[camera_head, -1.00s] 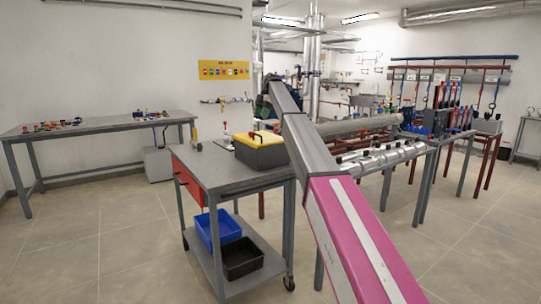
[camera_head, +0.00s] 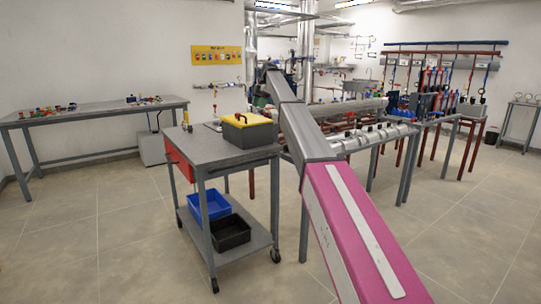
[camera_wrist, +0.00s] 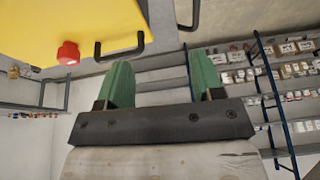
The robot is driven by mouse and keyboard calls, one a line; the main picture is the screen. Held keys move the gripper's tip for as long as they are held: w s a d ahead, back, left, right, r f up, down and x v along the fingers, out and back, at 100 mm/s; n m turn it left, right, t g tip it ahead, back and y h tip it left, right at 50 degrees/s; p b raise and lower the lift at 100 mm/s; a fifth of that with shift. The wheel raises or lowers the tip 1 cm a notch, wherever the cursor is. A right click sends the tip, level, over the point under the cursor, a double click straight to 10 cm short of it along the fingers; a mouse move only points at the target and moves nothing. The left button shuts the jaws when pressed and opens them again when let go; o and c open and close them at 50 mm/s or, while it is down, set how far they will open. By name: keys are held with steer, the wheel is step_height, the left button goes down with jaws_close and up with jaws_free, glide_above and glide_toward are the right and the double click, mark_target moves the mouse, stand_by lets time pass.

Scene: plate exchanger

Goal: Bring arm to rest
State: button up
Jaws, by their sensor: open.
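My gripper (camera_wrist: 162,92) shows in the wrist view with its two green fingers apart and nothing between them. A yellow surface (camera_wrist: 60,25) with a red knob (camera_wrist: 68,53) and black handles (camera_wrist: 118,47) fills the upper left of that view; I cannot tell its distance from the fingers. In the head view my arm reaches forward from the lower right, past the right side of a grey cart. Its far end is small there, and the fingers cannot be made out.
The grey cart (camera_head: 222,160) carries a yellow-and-black toolbox (camera_head: 248,131), with blue (camera_head: 208,204) and black (camera_head: 230,232) bins below. A workbench (camera_head: 95,112) stands left, pipework (camera_head: 375,137) right. Blue-framed shelves (camera_wrist: 268,90) show in the wrist view.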

steer(key=s+d+f+m, duration=0.4)
steer(key=s+f, duration=0.3)
steer(key=f, duration=0.4)
steer(key=s+d+f+m+t+h, duration=0.1)
steer(key=s+d+f+m, duration=0.25)
steer(key=s+f, duration=0.45)
steer(key=s+d+f+m, duration=0.4)
steer(key=s+d+f, duration=0.1)
steer(key=f, duration=0.8)
steer(key=s+d+f+m+h, duration=0.1)
steer(key=s+d+f+m, duration=0.3)
steer(key=s, duration=0.7)
steer(key=s+d+f+m+t, duration=0.1)
steer(key=s+d+f+m, duration=0.3)
steer(key=s+f, duration=0.5)
steer(key=s+d+f+m+h, duration=0.1)
steer(key=s+d+f+m, duration=0.3)
steer(key=s, duration=1)
step_height(320, 180, down, 3)
steer(key=shift+s+d+f+m+h, duration=0.15)
steer(key=shift+s+m+h, duration=0.15)
steer(key=shift+s+m, duration=0.05)
